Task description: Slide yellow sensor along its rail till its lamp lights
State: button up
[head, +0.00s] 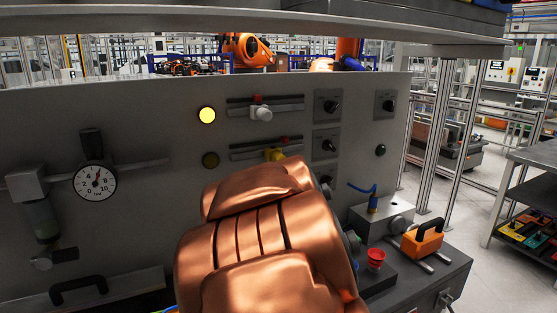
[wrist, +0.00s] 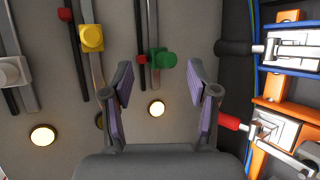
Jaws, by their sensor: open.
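The yellow sensor (head: 275,155) sits on the middle rail of the grey panel, a little left of a red mark (head: 284,140). In the wrist view the yellow sensor (wrist: 92,38) is left of my gripper, below its red mark (wrist: 64,14). Its lamp (head: 210,159) is dark; in the wrist view a finger partly hides that lamp (wrist: 99,121). My gripper (wrist: 161,82) is open and empty. Its fingers point towards the green sensor (wrist: 162,58), which shows between the fingertips; I cannot tell the depth gap. My copper arm hides the gripper in the head view.
The white sensor (head: 262,112) is on the upper rail, level with its red mark, and its lamp (head: 207,115) is lit. The green sensor's lamp (wrist: 157,109) is lit too. Knobs (head: 328,106) are right of the rails; a gauge (head: 95,182) is at left.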

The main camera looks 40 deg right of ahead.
aim_at(276, 156)
jog(key=w+d+r+n+t+y, duration=0.1)
jog(key=w+d+n+t, duration=0.1)
jog(key=n, duration=0.4)
jog(key=w+d+r+n+t+y+p, duration=0.1)
jog(key=w+d+r+n+t, duration=0.1)
jog(key=w+d+n+t, duration=0.1)
jog(key=w+d+r+n+t+y, duration=0.1)
jog(key=w+d+r+n+t, duration=0.1)
jog(key=n, duration=0.7)
jog(key=shift+w+d+r+t+y, duration=0.15)
jog(key=shift+w+d, duration=0.2)
jog(key=shift+w, duration=0.25)
jog(key=shift+w+d+t+y, duration=0.1)
jog(key=shift+w+d+t, duration=0.1)
jog(key=shift+w+d, duration=0.3)
jog(key=shift+w+d+r+t+y, duration=0.1)
jog(key=shift+w+d+t, duration=0.1)
jog(key=shift+w, duration=0.5)
jog(key=shift+f+p+x, duration=0.2)
jog(key=shift+p+x, duration=0.3)
jog(key=shift+x, duration=0.5)
jog(key=shift+d, duration=0.1)
jog(key=shift+c, duration=0.3)
grip_shut()
